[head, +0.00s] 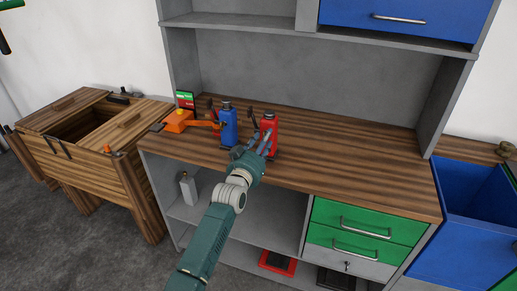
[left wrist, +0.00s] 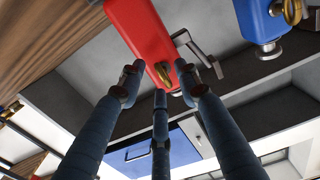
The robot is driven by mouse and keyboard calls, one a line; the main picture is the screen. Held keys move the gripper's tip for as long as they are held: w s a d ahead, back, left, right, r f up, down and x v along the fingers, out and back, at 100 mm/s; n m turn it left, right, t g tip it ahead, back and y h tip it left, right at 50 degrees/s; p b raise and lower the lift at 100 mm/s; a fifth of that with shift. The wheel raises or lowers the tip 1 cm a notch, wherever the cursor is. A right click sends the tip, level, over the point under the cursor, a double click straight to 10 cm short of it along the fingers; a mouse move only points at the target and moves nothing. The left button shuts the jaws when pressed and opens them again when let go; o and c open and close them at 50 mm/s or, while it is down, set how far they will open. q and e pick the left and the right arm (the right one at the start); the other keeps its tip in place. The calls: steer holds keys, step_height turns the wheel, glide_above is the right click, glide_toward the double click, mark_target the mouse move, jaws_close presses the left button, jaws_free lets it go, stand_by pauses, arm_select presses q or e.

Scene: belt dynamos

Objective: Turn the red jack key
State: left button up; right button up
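The red jack (head: 268,122) stands upright on the wooden worktop, to the right of the blue jack (head: 228,125). In the left wrist view the red jack (left wrist: 143,30) appears upside down, with its brass key (left wrist: 164,74) on the near face. My left gripper (head: 264,146) is in front of the red jack. In the left wrist view its three fingers (left wrist: 160,85) are spread, with the tips around or just short of the key. Contact cannot be told. The key is hidden by the fingers in the head view. My right gripper is not in view.
An orange tool (head: 178,121) and a small green and red box (head: 185,100) are left of the blue jack. The worktop (head: 350,165) to the right is clear. A shelf (head: 300,27) overhangs the back. A wooden chest (head: 85,140) stands left, a blue bin (head: 470,227) right.

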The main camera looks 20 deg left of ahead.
arm_select(q)
steer(key=s, duration=1.1)
steer(key=shift+s+a, duration=0.2)
steer(key=shift+a, duration=0.05)
